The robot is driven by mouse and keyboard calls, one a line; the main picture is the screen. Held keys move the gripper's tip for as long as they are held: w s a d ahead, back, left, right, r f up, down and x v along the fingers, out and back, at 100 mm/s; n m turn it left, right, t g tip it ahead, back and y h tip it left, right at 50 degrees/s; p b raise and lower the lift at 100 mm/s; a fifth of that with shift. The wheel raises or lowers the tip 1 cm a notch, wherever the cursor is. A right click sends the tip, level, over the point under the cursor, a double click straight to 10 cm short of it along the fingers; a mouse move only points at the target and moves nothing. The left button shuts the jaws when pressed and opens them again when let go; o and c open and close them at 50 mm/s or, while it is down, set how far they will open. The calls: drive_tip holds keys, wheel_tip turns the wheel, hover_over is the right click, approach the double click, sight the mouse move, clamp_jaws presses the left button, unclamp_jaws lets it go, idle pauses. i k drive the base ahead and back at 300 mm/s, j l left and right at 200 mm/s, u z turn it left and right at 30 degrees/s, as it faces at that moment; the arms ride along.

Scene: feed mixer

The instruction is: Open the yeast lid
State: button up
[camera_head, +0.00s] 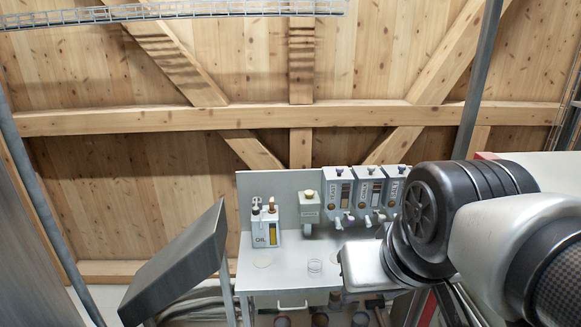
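A row of pale grey dispensers stands at the back of a metal worktable. The left (338,196), middle (369,193) and right (394,184) ones have dark windows, labels and small knobs on top. A smaller box (309,208) with a yellowish knob on top stands to their left. The labels are too small to read, so I cannot tell which holds yeast; the tops look closed. My arm reaches in from the right. Its pale end block (366,265) is in front of and below the dispensers. No fingers can be made out.
A white oil container (265,228) stands at the table's left. The grey worktable (285,275) has a clear ring-shaped item (315,266) on it. A tilted grey panel (178,265) stands left of the table. Several jars sit below. My arm hides the table's right side.

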sight(332, 173)
drive_tip(key=i+j+z, duration=0.6)
drive_tip(key=j, duration=0.4)
drive_tip(key=i+l, duration=0.15)
drive_tip(key=l, duration=0.1)
